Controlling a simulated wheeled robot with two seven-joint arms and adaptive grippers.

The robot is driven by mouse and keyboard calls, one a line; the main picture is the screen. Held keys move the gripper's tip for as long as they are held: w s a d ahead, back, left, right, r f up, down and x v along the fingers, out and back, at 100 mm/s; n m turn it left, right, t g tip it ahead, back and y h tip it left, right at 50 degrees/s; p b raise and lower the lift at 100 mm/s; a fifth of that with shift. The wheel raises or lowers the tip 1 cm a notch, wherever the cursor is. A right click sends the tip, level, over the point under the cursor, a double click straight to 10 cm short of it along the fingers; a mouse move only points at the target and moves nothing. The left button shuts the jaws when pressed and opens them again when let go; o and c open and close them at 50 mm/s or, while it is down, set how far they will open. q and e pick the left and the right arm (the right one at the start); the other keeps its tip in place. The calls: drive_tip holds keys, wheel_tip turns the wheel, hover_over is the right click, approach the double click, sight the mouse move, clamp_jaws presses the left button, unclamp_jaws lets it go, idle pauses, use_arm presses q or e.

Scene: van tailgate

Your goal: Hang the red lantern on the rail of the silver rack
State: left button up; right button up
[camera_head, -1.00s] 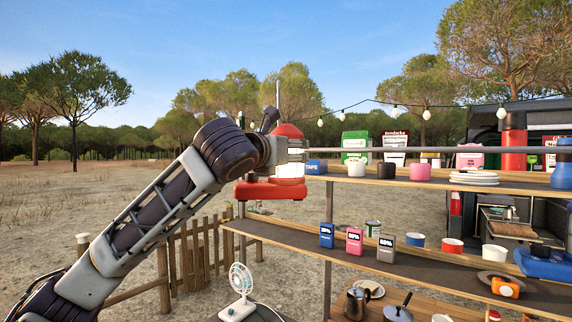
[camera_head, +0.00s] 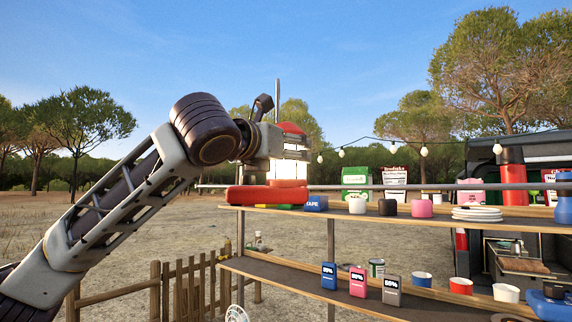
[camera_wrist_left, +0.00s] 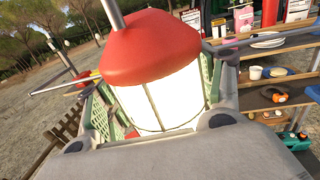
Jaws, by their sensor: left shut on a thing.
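My left gripper (camera_head: 286,154) is shut on the red lantern (camera_head: 291,129), which has a red cap, a bright white body and a thin upright rod on top. In the left wrist view the lantern (camera_wrist_left: 152,45) stands between the gripper's fingers, slightly tilted in the picture. The silver rail (camera_head: 450,186) runs across above the upper shelf, and its left end sticks out past the shelf. The lantern is at the rail's left part; whether they touch I cannot tell. The rod's upper end is cut off in the wrist view. My right gripper is out of view.
A flat red shape (camera_head: 262,195) shows below the lantern at the upper shelf's left end. A blue tape box (camera_head: 316,203), cups and stacked plates (camera_head: 477,213) stand along this shelf. Boxes stand on the shelf below. A wooden fence (camera_head: 190,285) is at lower left.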

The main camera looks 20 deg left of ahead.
use_arm(q)
drive_tip(key=shift+s+d+r+m+g+h, duration=0.8)
drive_tip(key=shift+s+d+r+m+h, duration=0.8)
drive_tip(key=shift+s+d+r+h, duration=1.8)
drive_tip(key=d+f+m+g+h, duration=0.1)
drive_tip(key=d+f+m, duration=0.1)
drive_tip(key=f, duration=1)
drive_tip(key=d+f+m+g+h, duration=0.1)
drive_tip(key=d+f, duration=0.4)
drive_tip(key=f, duration=0.7)
drive_tip(key=shift+d+f+m+g+h, duration=0.25)
drive_tip(key=shift+f+m+g+h, duration=0.15)
drive_tip(key=shift+g, duration=0.3)
drive_tip(key=shift+r, duration=0.1)
